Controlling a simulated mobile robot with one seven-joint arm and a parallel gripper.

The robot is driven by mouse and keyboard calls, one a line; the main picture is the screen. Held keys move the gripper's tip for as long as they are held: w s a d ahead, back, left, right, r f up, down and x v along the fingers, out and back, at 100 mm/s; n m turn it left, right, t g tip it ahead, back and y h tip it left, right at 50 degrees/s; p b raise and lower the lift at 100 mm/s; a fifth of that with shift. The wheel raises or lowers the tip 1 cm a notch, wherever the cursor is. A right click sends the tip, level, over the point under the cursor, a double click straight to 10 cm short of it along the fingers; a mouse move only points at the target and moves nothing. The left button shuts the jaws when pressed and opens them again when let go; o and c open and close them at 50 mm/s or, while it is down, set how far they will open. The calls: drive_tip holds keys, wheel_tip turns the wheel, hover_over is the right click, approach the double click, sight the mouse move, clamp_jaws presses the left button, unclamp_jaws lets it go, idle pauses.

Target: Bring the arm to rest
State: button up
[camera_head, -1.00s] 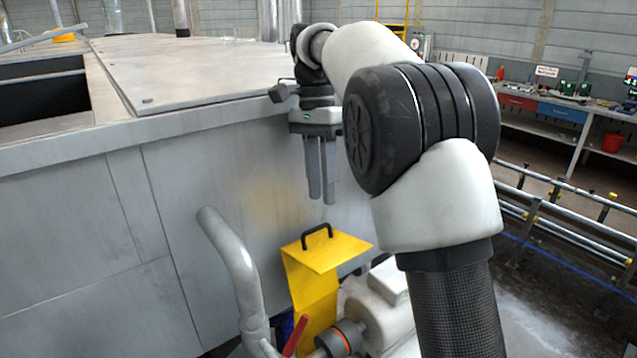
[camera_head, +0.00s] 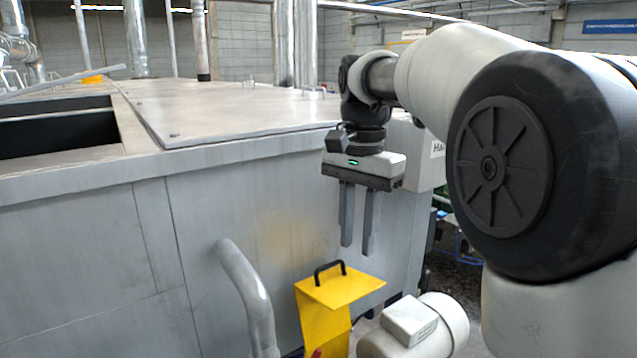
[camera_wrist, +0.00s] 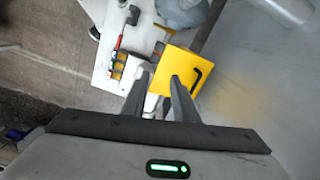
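My gripper (camera_head: 357,248) hangs with its fingers pointing down in front of the side of a large grey metal machine (camera_head: 235,215). Its two fingers are apart with a clear gap and nothing between them. In the wrist view, my gripper (camera_wrist: 159,77) also shows open and empty, with its fingertips in line with a yellow cover (camera_wrist: 171,68) below. The arm is bent, with its elbow large at the right of the head view.
The yellow cover (camera_head: 340,290) with a black handle stands below my gripper. A bent metal pipe (camera_head: 247,290) rises to its left, and a white motor-like housing (camera_head: 410,322) sits to its right. The machine's flat top (camera_head: 220,95) lies behind.

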drive_tip(key=s+d+f+n+t, duration=0.2)
drive_tip(key=s, duration=0.4)
drive_tip(key=s+d+f+n+t, duration=0.2)
drive_tip(key=s+d+f+n, duration=0.1)
drive_tip(key=s, duration=0.4)
drive_tip(key=s+d+f+n+t, duration=0.2)
drive_tip(key=s+n, duration=0.1)
drive_tip(key=s, duration=0.4)
drive_tip(key=shift+d+f, duration=0.2)
drive_tip(key=shift+d, duration=0.05)
drive_tip(key=shift+s, duration=0.1)
idle(0.5)
